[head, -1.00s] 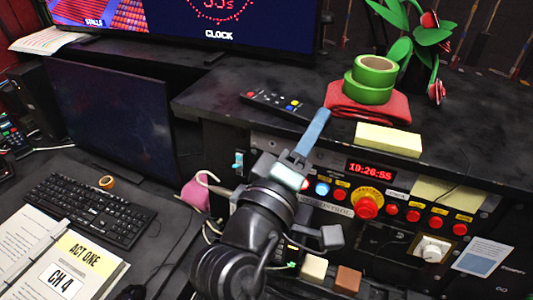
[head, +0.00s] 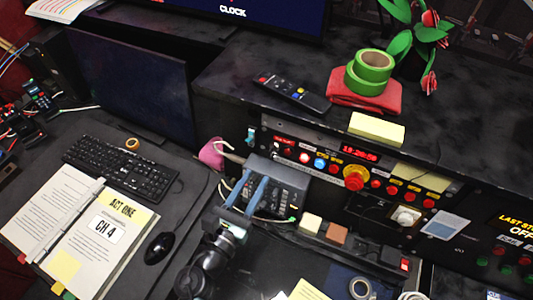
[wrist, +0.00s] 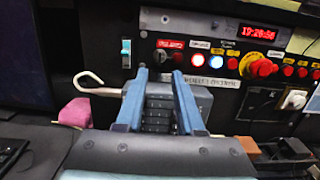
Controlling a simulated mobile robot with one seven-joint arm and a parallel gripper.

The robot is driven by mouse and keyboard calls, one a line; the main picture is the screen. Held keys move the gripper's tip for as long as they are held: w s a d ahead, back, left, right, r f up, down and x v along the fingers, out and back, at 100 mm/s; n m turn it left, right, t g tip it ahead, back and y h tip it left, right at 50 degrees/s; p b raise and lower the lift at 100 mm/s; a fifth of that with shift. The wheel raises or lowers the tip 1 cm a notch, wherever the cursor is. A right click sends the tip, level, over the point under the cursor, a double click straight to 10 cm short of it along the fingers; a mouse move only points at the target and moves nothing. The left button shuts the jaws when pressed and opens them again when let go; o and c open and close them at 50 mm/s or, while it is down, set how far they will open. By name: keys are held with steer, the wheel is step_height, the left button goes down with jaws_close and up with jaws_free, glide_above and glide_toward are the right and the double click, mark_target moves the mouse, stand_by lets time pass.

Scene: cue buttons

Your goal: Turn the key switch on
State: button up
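A control panel (head: 331,171) stands under the raised shelf, with a row of lit buttons and a red clock display. A white knob or key-like piece on a beige plate (head: 407,217) sits at its lower right; it also shows in the wrist view (wrist: 295,99). A small dark control (wrist: 162,55) sits under a red label at the panel's left. I cannot tell which of these is the key switch. My gripper (head: 254,177) is open and empty, its blue fingers apart before a grey keyed box (head: 289,183), left of and below the button row.
A red mushroom button (head: 354,178) stands out from the panel. A teal switch (wrist: 126,53) and a white hook with a pink object (head: 211,153) are at the panel's left. Small blocks (head: 336,233) sit below. The shelf above holds a remote (head: 291,92) and green tape (head: 371,72).

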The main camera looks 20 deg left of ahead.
mark_target(269, 155)
steer(key=w+p, duration=0.1)
steer(key=w, duration=0.6)
steer(key=shift+w+d, duration=0.1)
steer(key=shift+w, duration=0.05)
jaws_close()
